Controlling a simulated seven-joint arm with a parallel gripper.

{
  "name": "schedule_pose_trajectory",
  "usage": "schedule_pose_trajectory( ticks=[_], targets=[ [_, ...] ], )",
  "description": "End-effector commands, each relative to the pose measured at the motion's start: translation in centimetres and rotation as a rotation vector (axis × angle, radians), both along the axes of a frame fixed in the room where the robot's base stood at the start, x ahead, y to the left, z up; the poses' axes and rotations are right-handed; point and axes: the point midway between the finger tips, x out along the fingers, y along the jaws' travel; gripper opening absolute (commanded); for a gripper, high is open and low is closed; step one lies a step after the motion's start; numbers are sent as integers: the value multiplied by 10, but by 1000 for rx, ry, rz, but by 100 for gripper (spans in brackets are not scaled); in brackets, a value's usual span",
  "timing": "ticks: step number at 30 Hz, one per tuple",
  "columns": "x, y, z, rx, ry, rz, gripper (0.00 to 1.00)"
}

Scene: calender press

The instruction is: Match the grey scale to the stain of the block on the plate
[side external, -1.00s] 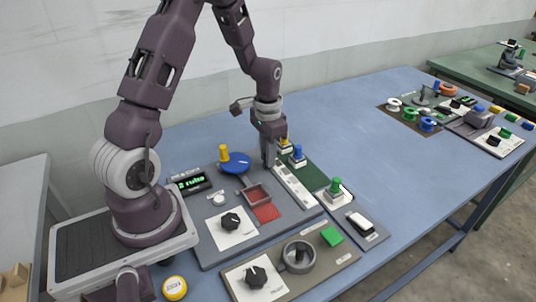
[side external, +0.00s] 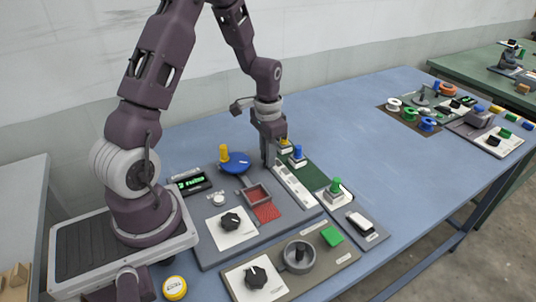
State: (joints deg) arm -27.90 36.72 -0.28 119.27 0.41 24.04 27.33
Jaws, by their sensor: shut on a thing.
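My gripper (side external: 269,164) points down at the far end of a long pale strip (side external: 293,187) with small marks, which looks like the grey scale. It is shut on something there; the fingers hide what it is. A blue round plate (side external: 238,164) with a yellow knob (side external: 224,153) stands left of my gripper. A grey-framed tray (side external: 257,193) with a red area (side external: 266,212) lies in front. I cannot tell any stain on a block. A small green block (side external: 332,236) lies on the nearer panel, by a round grey dish (side external: 299,257).
A display with green characters (side external: 192,182) stands at the left. Black dials (side external: 231,221) sit on white cards. A black-and-white switch (side external: 360,222) is at the right.

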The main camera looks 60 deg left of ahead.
Motion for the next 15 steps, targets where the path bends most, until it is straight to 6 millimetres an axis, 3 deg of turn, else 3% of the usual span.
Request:
schedule_pose_trajectory(
  ticks=[4, 12, 15],
  targets=[
    [1, -10, 1, 0, -1, -3, 0],
    [1, -66, 1, 1, -3, -4, 0],
    [1, -77, 1, 1, -4, -2, 0]
  ],
)
